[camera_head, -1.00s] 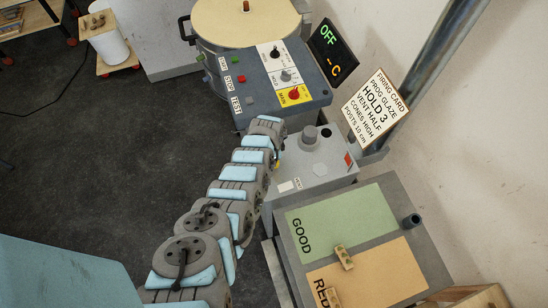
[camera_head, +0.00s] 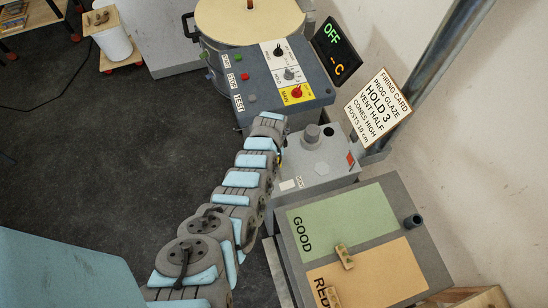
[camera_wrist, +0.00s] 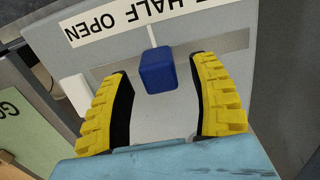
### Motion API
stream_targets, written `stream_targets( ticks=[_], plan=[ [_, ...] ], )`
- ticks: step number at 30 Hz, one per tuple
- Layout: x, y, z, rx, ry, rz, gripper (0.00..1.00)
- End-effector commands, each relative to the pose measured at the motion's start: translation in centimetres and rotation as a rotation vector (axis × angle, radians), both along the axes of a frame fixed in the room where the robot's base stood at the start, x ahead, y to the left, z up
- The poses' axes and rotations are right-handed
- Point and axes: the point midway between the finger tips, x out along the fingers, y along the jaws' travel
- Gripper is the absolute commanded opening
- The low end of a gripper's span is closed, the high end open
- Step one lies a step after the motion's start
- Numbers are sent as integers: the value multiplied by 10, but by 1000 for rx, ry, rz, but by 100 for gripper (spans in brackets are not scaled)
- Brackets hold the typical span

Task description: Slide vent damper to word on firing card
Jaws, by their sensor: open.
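The firing card (camera_head: 380,106) in the head view reads "VENT HALF" among its lines. In the wrist view, the blue damper knob (camera_wrist: 158,71) stands on a grey panel slot (camera_wrist: 222,42). A label strip (camera_wrist: 125,24) above it shows "OPEN" and "HALF", upside down, and a final "T" at the cut-off right end. The knob lines up with a white line below "HALF". My gripper (camera_wrist: 160,66) is open, with one yellow finger on each side of the knob and gaps on both sides.
The kiln control box (camera_head: 275,85) with switches stands behind, beside a display (camera_head: 336,47) reading "OFF" and "- C". A grey box with a round stub (camera_head: 312,132) is right of my arm.

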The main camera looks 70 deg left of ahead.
Motion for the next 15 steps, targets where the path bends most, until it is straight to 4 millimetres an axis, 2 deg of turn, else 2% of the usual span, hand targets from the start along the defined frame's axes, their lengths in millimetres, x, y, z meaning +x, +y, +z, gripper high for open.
stream_targets(
  ticks=[15],
  plan=[
    [-1, -1, 32, -2, -1, 4, 61]
  ],
)
